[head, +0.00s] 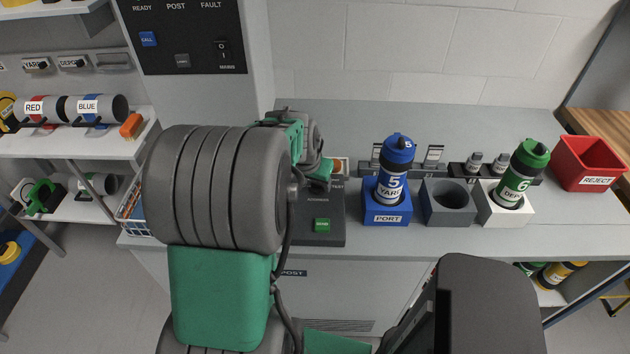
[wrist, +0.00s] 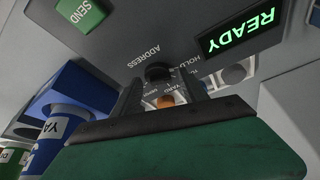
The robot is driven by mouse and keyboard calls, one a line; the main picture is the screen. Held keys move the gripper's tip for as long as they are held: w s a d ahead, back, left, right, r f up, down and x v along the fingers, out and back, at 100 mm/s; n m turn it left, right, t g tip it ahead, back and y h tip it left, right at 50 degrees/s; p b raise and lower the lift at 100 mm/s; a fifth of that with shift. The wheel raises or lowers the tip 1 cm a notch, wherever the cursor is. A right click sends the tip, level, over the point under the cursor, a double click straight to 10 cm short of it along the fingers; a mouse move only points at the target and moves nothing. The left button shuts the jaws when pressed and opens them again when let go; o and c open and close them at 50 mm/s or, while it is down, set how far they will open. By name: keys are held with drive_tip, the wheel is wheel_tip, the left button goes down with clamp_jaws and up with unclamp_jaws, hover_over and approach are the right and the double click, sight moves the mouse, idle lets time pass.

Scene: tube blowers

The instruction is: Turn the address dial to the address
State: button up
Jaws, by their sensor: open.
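The address dial (wrist: 157,73) is a small dark round knob beside the word ADDRESS in the wrist view. My gripper (wrist: 162,86) is open, with its dark fingers reaching toward the dial, one on either side in the picture. I cannot tell whether a finger touches it. The dial's pointer setting is not readable. An orange round part (wrist: 165,101) shows between the fingers, with small partly covered lettering around it. In the head view my gripper (head: 320,170) is over the back of the dark control box (head: 322,238), and the dial is hidden.
A green SEND button (head: 322,225) is on the box's front. A lit READY display (wrist: 240,33) shows in the wrist view.

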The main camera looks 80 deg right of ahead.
clamp_jaws()
idle(0.4)
